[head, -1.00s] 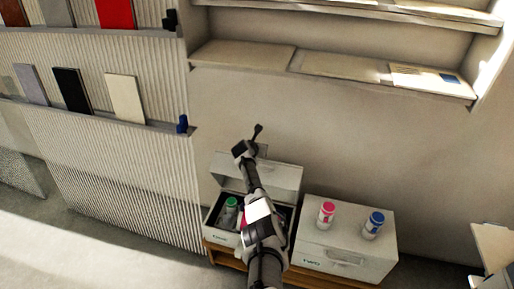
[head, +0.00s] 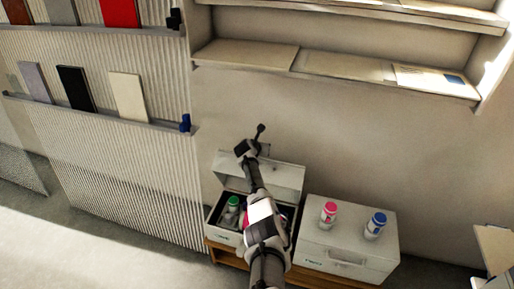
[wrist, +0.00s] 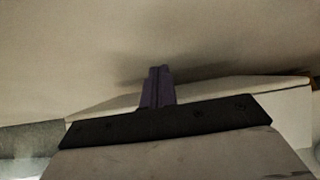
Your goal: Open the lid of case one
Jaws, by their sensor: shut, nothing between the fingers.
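Case one (head: 222,236) is the left white box on a low wooden bench. Its lid (head: 262,177) stands raised at the back, tilted up and away from the box. A green-capped bottle (head: 232,206) shows inside; my arm hides part of the interior. My gripper (wrist: 158,72) is shut and empty in the wrist view, in front of a pale surface. A pale edge, perhaps the lid's, runs behind the fingers there. In the head view my arm crosses the case, and its end is above the lid's top edge, close to the wall.
A second white case (head: 345,262), shut, stands to the right, with a pink-capped bottle (head: 328,215) and a blue-capped bottle (head: 375,226) on top. A wall shelf (head: 340,72) hangs above. A ribbed display panel (head: 115,175) is on the left.

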